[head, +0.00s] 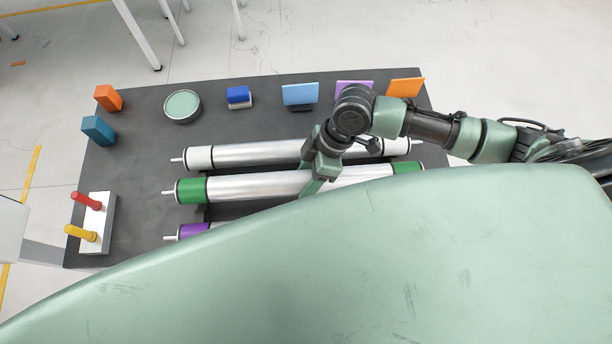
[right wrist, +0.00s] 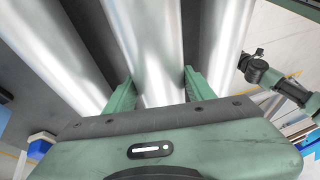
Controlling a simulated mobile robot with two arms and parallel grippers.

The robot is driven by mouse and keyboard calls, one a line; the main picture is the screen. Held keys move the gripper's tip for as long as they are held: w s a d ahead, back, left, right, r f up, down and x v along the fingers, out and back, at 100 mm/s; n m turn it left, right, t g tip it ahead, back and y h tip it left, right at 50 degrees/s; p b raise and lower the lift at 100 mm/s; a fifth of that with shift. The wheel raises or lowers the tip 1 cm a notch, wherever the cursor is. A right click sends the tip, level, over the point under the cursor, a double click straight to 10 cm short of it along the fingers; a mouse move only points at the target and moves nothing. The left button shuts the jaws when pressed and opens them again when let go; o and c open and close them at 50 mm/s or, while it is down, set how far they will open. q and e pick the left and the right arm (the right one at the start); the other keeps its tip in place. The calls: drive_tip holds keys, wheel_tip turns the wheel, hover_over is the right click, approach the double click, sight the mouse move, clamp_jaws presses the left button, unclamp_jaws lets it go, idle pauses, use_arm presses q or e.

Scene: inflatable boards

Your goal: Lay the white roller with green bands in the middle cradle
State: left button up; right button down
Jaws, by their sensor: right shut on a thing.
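The white roller with green bands (head: 245,187) lies crosswise in the head view, between two other rollers and roughly parallel to them. Its green bands show near both ends. My right gripper (head: 316,182) is shut around its bare middle. In the right wrist view the gripper's green fingers (right wrist: 157,92) stand on either side of the shiny roller (right wrist: 148,40). A dark cradle part (head: 203,213) shows just below the roller's left end; I cannot tell whether the roller touches it. The rest of the middle cradle is hidden. My left gripper's fingers are not visible.
A white-banded roller (head: 245,154) lies behind, and a purple-banded roller (head: 194,230) in front, mostly hidden by my green body. Blocks, a round tin (head: 183,106) and small upright boards (head: 300,94) line the table's far side. A pegged stand (head: 97,222) is at left.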

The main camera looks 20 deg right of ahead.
drive_tip(key=shift+r+p, duration=0.15)
drive_tip(key=shift+p, duration=0.85)
idle(1.1)
drive_tip(key=shift+f+b, duration=0.7)
drive_tip(key=shift+f, duration=0.9)
drive_tip(key=shift+c, duration=2.3)
unclamp_jaws()
drive_tip(key=shift+s+f, duration=0.1)
drive_tip(key=b+v, duration=0.1)
drive_tip(key=v, duration=0.5)
drive_tip(key=shift+d+r+b, duration=0.15)
drive_tip(key=shift+r+b, duration=0.15)
drive_tip(key=shift+d+r, duration=0.25)
drive_tip(key=shift+r, duration=0.4)
